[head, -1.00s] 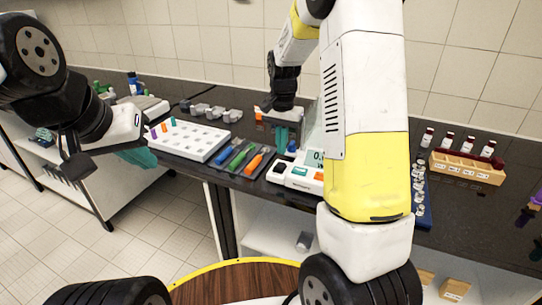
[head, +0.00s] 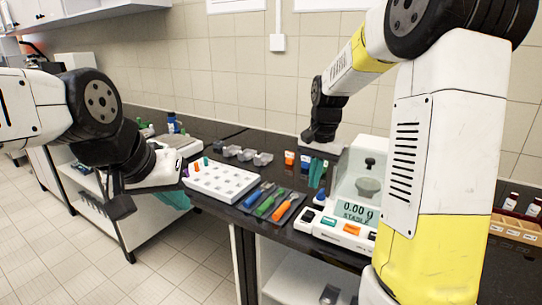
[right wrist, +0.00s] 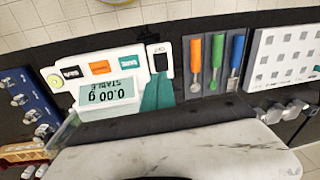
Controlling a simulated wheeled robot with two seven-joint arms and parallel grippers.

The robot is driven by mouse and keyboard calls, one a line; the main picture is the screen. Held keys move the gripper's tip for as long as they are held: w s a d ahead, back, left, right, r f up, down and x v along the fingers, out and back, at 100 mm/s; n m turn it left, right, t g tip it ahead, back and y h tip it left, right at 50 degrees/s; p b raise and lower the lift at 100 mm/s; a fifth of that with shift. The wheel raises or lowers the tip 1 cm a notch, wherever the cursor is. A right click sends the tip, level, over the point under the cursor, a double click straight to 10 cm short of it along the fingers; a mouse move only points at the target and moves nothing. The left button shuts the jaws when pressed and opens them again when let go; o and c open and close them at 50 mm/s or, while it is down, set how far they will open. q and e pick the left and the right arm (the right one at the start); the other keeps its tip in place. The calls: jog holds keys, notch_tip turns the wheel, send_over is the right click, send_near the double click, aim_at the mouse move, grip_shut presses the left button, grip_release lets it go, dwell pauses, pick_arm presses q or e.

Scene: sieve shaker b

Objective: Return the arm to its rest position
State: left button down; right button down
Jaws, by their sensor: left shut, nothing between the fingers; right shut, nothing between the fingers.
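My right arm rises on the right side of the head view and bends over the counter. Its gripper (head: 317,174) points down with teal fingers shut and empty, just left of the white balance (head: 352,226). In the right wrist view the shut teal fingers (right wrist: 158,92) show beside the balance's display, which reads 0.00 g, STABLE. My left gripper (head: 176,199) is at the left, in front of the counter's edge, its teal fingers shut and partly hidden behind its hand. Neither gripper holds anything.
Left of the balance lie blue, green and orange-handled tools on a dark tray (head: 291,217). A white rack with holes (head: 221,184) stands further left, with grey pieces (head: 246,155) behind it. A wooden vial holder (head: 516,229) is at the right edge.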

jog(key=s+a+r+n+t, duration=0.1)
jog(key=s+r+n+t, duration=0.1)
jog(key=s, duration=0.8)
jog(key=s+a+r+n+t+y, duration=0.1)
jog(key=s+r+n+t, duration=0.2)
jog(key=s+r, duration=0.4)
jog(key=s+n, duration=0.1)
jog(key=s, duration=0.3)
